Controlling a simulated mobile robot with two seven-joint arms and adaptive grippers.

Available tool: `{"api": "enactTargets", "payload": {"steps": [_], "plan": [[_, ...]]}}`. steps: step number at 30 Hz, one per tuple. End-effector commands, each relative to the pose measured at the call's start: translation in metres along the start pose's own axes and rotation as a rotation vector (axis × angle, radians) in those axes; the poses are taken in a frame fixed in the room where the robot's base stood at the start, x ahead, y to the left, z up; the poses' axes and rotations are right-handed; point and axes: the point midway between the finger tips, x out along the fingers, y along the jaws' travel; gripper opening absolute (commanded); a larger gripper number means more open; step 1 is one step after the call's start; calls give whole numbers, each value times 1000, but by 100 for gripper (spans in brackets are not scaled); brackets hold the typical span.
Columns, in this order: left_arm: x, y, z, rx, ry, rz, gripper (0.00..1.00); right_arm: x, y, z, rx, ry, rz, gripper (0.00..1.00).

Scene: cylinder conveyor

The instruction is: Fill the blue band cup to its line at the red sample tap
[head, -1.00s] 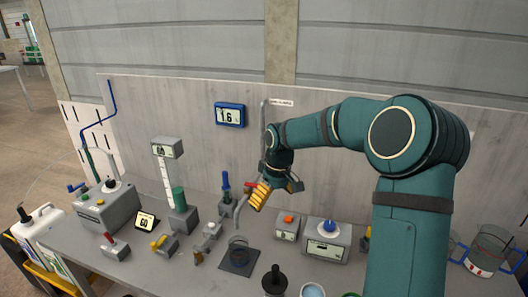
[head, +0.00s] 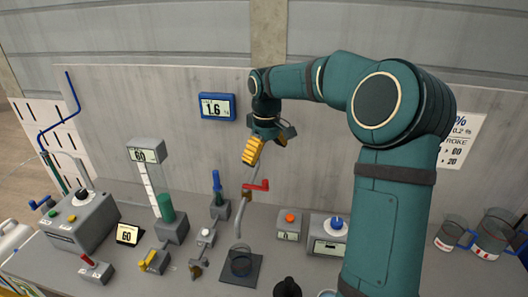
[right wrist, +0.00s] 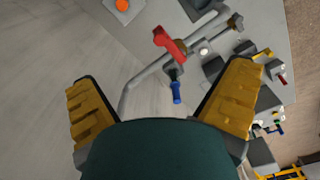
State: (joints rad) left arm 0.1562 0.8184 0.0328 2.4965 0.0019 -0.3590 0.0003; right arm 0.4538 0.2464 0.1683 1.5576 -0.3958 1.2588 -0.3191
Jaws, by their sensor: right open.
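The red sample tap is a bent grey pipe with a red lever (head: 256,185); the lever also shows in the right wrist view (right wrist: 169,44). A clear cup (head: 240,264) stands upright on a dark square pad (head: 248,279) under the spout. Its band looks dark bluish, but its line and liquid level are too small to read. My right gripper (head: 265,152) is open and empty, above and apart from the red lever. In the right wrist view its yellow fingers (right wrist: 160,88) are spread, with the lever beyond them. My left gripper is not in view.
A blue-handled valve (head: 217,183) and a green column (head: 166,208) stand left of the tap. Boxes with an orange button (head: 290,218) and a blue knob (head: 336,224) stand right. Cups with red markings (head: 490,238) are far right.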

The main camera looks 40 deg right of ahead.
Motion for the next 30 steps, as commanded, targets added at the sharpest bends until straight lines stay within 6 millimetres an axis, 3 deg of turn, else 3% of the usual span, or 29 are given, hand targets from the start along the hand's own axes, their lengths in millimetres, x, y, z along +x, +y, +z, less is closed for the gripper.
{"api": "enactTargets", "payload": {"steps": [13,24,30], "plan": [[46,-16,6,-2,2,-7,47,52,0,0,0,-1,0,100],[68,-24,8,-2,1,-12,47,89,0,0,-1,-1,-1,100],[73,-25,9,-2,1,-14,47,96,0,0,-1,0,0,100]]}}
